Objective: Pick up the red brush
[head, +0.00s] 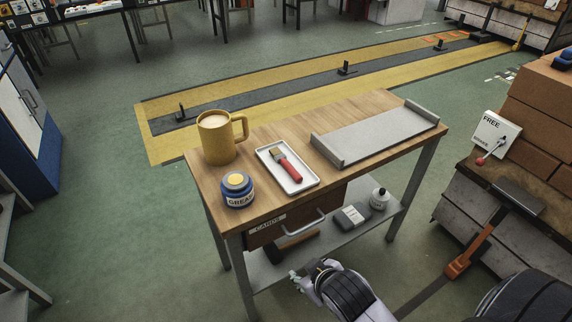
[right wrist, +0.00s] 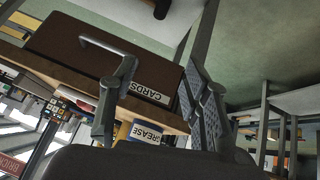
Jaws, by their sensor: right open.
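The red brush (head: 291,172) has a red handle and pale bristles. In the head view it lies in a small white tray (head: 313,184) on the wooden workbench top (head: 215,184). My right gripper (head: 301,277) is low in front of the bench, below the tabletop and apart from the brush. In the right wrist view its two fingers (right wrist: 160,88) are spread with nothing held between them. They face the drawer (right wrist: 112,55) labelled CARDS. I cannot clearly make out the brush in that view. My left gripper is not in view.
A grey metal tray (head: 375,136) fills the bench's right side. The drawer handle (head: 306,223) juts forward. The lower shelf (head: 330,246) holds several items.

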